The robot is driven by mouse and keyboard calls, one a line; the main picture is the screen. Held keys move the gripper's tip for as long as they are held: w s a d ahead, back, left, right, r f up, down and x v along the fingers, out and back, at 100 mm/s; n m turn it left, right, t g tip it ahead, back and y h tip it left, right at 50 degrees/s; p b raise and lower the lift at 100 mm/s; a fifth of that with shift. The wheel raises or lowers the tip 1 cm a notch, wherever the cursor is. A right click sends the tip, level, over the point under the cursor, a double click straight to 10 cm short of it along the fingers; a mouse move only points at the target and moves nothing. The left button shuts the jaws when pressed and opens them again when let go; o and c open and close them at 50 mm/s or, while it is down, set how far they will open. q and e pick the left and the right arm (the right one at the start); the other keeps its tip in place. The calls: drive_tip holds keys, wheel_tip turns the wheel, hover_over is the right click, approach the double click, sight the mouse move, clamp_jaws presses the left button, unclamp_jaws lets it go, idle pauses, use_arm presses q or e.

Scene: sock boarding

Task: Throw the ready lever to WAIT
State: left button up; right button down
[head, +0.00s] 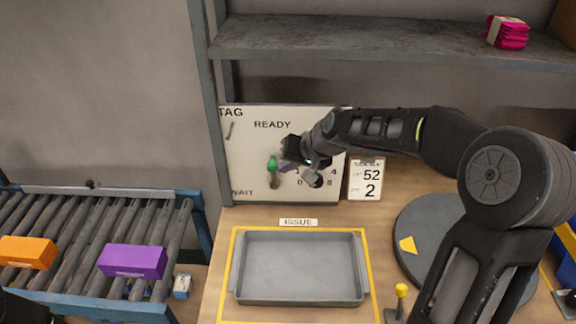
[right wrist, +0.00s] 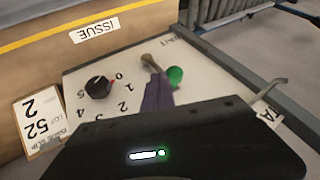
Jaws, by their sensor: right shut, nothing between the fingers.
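The white panel (head: 243,150) stands upright at the back of the bench, with READY printed high and WAIT low at its left. A green rounded piece (head: 272,163) and a brownish-grey bar with a rounded end (head: 274,182) sit on it, the bar lying below the green piece, on the WAIT side. Which of the two is the lever's knob I cannot tell. In the right wrist view the green piece (right wrist: 175,75) and the bar (right wrist: 150,61) show close to my finger. My right gripper (head: 287,164) is shut and empty beside them; contact is unclear.
A black dial (right wrist: 98,87) with numbers sits beside the lever. A card (head: 364,180) reading 52 and 2 stands right of the panel. A grey tray (head: 299,299) lies in front, a roller conveyor (head: 75,228) at left, a shelf (head: 370,42) above.

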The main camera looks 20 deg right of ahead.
drive_tip(key=shift+w+a+r, duration=0.15)
drive_tip(key=shift+w+a, duration=0.15)
drive_tip(key=shift+a, duration=0.3)
drive_tip(key=shift+w+a+r, duration=0.15)
drive_tip(key=shift+w+a, duration=0.1)
drive_tip(key=shift+a, duration=0.3)
drive_tip(key=w+a+f+n+g+h+b, duration=0.1)
drive_tip(key=w+a+f+g+h+b, duration=0.1)
drive_tip(key=w+a+f+h, duration=0.3)
drive_tip(key=a+f+g+h, duration=0.1)
drive_tip(key=a+f, duration=0.3)
drive_tip(key=a, duration=0.2)
drive_tip(key=shift+w+a+n, duration=0.15)
drive_tip(key=shift+a+n, duration=0.1)
drive_tip(key=shift+n, duration=0.15)
